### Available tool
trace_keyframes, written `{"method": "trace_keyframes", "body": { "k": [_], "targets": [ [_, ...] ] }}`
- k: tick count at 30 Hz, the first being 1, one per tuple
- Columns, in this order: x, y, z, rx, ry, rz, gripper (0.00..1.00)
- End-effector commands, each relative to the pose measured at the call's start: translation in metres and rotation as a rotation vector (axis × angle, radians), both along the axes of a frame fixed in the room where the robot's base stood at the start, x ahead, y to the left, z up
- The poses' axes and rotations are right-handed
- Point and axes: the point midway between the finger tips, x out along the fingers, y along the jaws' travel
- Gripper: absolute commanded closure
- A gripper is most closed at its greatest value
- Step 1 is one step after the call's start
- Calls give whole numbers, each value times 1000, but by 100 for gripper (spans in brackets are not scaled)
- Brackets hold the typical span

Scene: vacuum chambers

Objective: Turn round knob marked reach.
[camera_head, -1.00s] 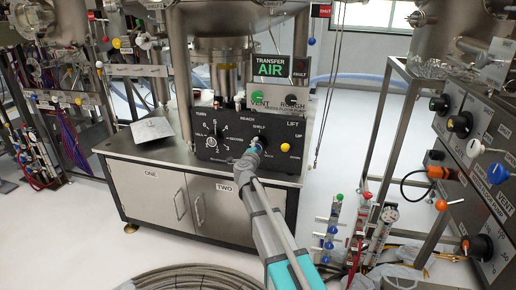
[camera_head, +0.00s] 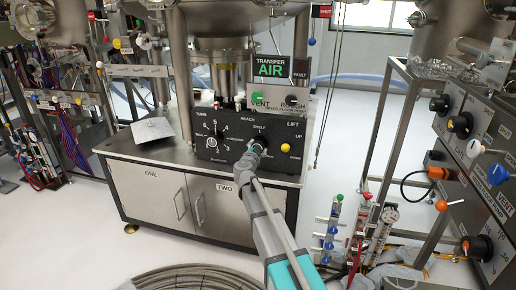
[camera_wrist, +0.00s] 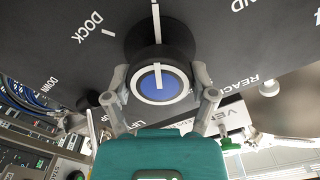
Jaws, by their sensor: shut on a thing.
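The round knob is black with a blue cap and a white pointer line. It fills the upper middle of the wrist view (camera_wrist: 160,78), with the labels REACH and DOCK on the dark panel around it. In the head view the knob (camera_head: 262,140) sits on the panel below the words REACH and SHELF. My gripper (camera_head: 256,149) is at the knob. In the wrist view my gripper (camera_wrist: 160,97) has one finger on each side of the knob, shut on it. The pointer line runs towards the top of the wrist view.
A numbered dial (camera_head: 213,142) is left of the knob on the same panel. A green VENT knob (camera_head: 257,97) and a black ROUGH knob (camera_head: 291,99) sit above. A side panel with knobs stands far right.

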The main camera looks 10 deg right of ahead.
Motion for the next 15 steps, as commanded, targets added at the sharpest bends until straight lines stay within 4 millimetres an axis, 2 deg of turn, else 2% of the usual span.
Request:
{"method": "trace_keyframes", "body": {
  "k": [11,12,15],
  "targets": [
    [2,-1,0,-6,1,-1,74],
    [2,-1,0,-6,1,-1,21],
    [1,0,0,-5,1,-1,3]
  ]
}}
